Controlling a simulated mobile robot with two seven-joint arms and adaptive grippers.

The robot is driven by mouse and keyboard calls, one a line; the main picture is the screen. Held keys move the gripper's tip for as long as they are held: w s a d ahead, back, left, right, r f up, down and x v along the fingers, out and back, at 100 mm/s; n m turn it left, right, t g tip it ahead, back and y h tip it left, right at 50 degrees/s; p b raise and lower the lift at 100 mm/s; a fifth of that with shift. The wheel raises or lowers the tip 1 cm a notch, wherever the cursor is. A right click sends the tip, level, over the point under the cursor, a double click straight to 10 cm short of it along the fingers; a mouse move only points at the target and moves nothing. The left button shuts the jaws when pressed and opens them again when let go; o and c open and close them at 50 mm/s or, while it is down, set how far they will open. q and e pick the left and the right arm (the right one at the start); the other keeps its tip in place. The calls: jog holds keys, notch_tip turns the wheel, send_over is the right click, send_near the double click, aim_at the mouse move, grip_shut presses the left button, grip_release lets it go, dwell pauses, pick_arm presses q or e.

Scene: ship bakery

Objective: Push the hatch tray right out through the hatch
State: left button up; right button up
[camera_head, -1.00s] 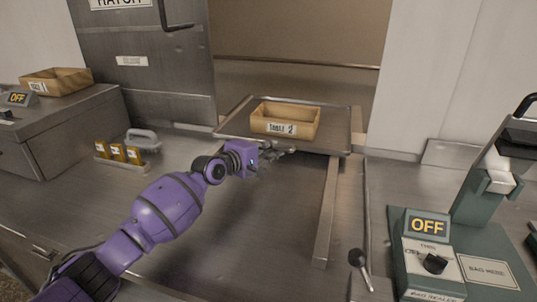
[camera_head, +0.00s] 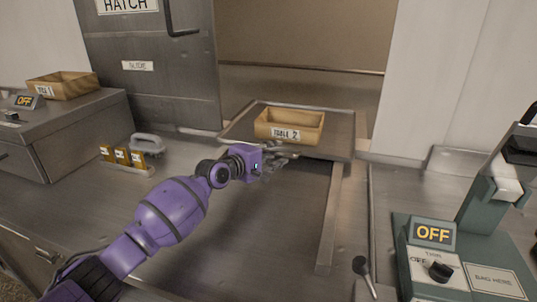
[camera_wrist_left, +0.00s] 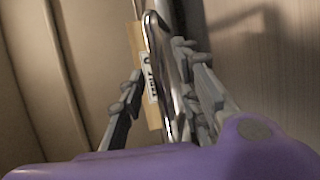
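The hatch tray (camera_head: 338,135) is a grey metal tray lying in the hatch opening, with a tan box (camera_head: 290,125) labelled TABLE 2 on it. In the left wrist view, the open fingers (camera_wrist_left: 160,95) stand on either side of the tray's metal rim (camera_wrist_left: 160,55). The right-hand finger is close against the rim; a gap shows beside the left-hand one. Whether they touch the rim is unclear. My right gripper is not in view.
The grey hatch door (camera_head: 150,70) stands left of the opening. A metal rail (camera_head: 330,220) runs towards me under the tray's right side. A brush (camera_head: 147,143) and yellow blocks (camera_head: 122,156) sit left. A green machine (camera_head: 450,260) reading OFF stands right.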

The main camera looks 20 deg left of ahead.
pick_arm(q)
jog(key=v, duration=1.2)
jog(key=shift+w, duration=0.15)
